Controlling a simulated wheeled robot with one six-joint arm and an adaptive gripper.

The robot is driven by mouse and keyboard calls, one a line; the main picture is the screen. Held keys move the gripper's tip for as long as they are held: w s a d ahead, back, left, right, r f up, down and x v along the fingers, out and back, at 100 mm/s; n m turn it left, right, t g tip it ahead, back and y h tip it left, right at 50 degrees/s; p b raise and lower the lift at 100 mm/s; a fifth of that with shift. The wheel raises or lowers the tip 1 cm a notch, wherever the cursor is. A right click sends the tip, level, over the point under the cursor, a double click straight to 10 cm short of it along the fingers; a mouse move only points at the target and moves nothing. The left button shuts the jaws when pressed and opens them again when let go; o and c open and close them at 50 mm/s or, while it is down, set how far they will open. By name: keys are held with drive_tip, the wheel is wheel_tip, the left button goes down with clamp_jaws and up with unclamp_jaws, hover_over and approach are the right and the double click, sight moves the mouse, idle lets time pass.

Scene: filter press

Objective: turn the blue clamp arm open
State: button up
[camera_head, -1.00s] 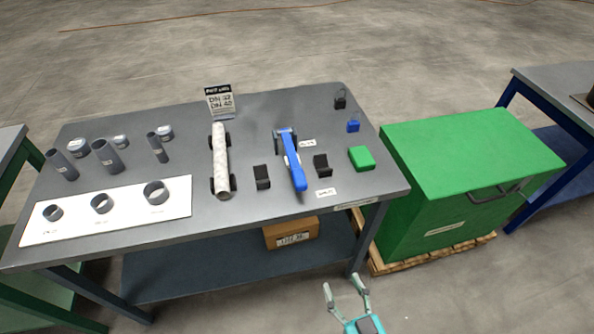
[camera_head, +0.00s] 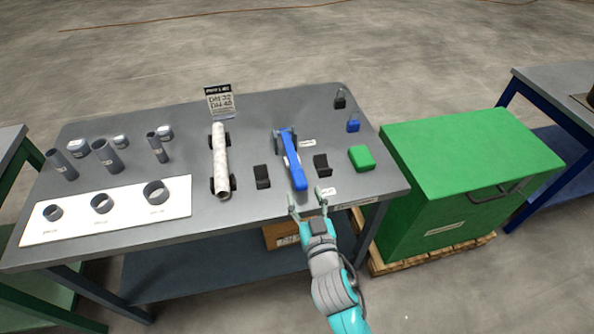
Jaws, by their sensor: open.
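The blue clamp arm (camera_head: 295,168) lies lengthwise on the grey table, its far end at a grey hinge block and its near end close to the front edge. My gripper (camera_head: 307,194) is open and empty at the front edge of the table, just short of the clamp arm's near end. The two fingers point away toward the arm, with the near end a little beyond and left of the gap between them. Whether a finger touches it, I cannot tell.
Black blocks stand left (camera_head: 262,177) and right (camera_head: 321,165) of the clamp arm. A white pipe (camera_head: 220,162) lies further left. A green chest (camera_head: 460,165) stands beside the table (camera_head: 250,206).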

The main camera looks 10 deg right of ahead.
sight(296, 169)
drive_tip(key=w, duration=0.8)
drive_tip(key=shift+w, duration=0.4)
clamp_jaws()
